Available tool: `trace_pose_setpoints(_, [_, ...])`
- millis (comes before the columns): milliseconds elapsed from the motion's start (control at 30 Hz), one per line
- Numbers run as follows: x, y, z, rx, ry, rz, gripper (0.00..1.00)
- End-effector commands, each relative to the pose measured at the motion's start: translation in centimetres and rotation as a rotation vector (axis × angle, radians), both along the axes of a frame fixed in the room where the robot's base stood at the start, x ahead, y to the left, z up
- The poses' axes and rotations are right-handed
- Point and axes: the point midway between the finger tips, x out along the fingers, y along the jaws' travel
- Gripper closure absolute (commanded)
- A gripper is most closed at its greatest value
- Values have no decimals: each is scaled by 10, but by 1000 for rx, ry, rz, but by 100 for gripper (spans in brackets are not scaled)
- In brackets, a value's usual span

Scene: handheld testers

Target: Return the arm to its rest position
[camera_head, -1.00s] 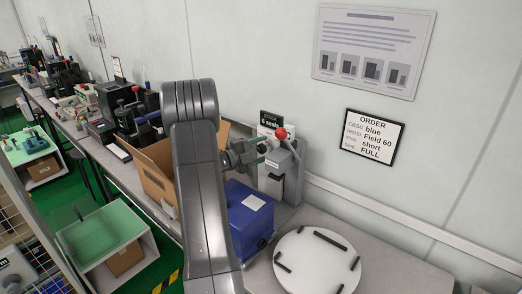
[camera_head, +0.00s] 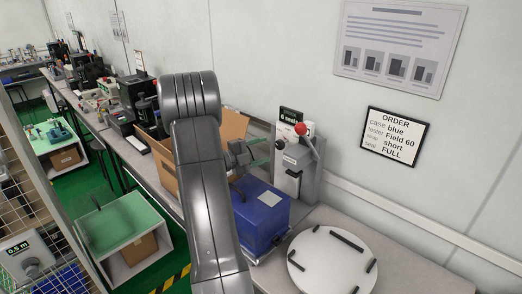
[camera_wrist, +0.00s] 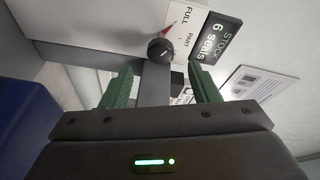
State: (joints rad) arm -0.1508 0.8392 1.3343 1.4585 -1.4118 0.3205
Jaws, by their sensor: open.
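My arm (camera_head: 205,190) rises through the middle of the head view, bent at a high elbow. My gripper (camera_head: 264,152) is at its far end, above and behind the blue case (camera_head: 260,218) and left of the grey press (camera_head: 299,165) with the red-knobbed lever. In the wrist view my gripper (camera_wrist: 160,88) shows two green fingers spread apart. Nothing is held between them. Beyond them are a dark round knob (camera_wrist: 160,50) and a white plate with a FULL/PART scale.
A cardboard box (camera_head: 233,126) stands behind my arm. A white round turntable (camera_head: 333,262) with black bars is at front right. An order card (camera_head: 393,137) hangs on the wall. A green-topped stand (camera_head: 103,230) is at left. The bench right of the turntable is clear.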

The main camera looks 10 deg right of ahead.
Motion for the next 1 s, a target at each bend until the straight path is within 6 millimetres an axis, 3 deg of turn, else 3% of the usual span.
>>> trace_pose_setpoints(167, [3,-9,1,0,0,-1,45])
trace_pose_setpoints(567, [25,-72,3,0,-1,-3,45])
trace_pose_setpoints(1000, [26,-71,1,71,-92,0,45])
